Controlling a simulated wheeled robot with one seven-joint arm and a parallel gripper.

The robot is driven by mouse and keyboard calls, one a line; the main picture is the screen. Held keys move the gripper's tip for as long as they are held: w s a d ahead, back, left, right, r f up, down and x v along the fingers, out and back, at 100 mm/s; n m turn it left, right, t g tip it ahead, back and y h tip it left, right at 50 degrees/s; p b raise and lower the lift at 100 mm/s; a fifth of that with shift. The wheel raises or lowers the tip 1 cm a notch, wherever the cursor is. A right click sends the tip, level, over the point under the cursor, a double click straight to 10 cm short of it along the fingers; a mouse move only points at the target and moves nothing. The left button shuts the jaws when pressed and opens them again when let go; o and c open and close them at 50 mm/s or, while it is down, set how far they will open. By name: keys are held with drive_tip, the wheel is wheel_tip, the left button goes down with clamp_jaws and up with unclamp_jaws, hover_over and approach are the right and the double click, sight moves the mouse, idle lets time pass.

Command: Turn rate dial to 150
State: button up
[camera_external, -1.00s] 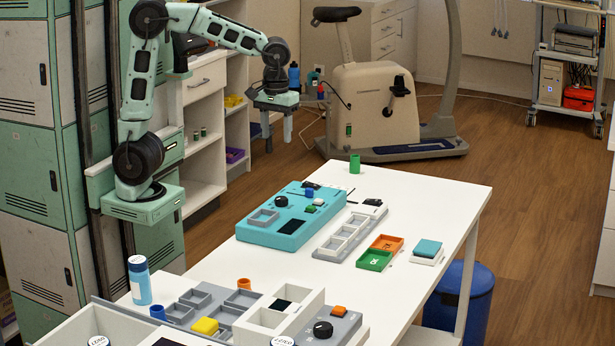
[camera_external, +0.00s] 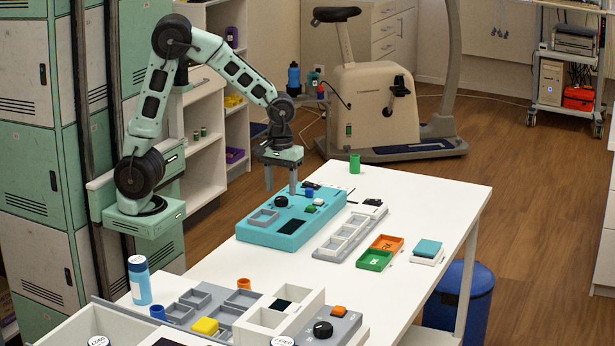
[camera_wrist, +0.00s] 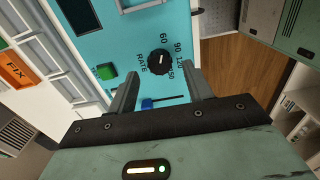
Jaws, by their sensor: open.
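The teal device (camera_external: 258,232) lies on the white table. Its black rate dial (camera_external: 281,202) sits near the back left edge. I cannot tell exactly which number the mark points at. My gripper (camera_external: 281,189) is open and points down above the dial. In the wrist view the fingers of my gripper (camera_wrist: 162,76) stand apart on either side, with the dial slightly beyond their tips.
A blue slider knob (camera_wrist: 147,103) and a green button (camera_wrist: 106,72) are close to the dial. A green cylinder (camera_external: 355,164) stands at the table's far end.

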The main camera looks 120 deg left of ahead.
sight(281, 201)
drive_tip(key=shift+f, duration=1.5)
drive_tip(key=shift+c, duration=0.3)
drive_tip(key=c, duration=0.9)
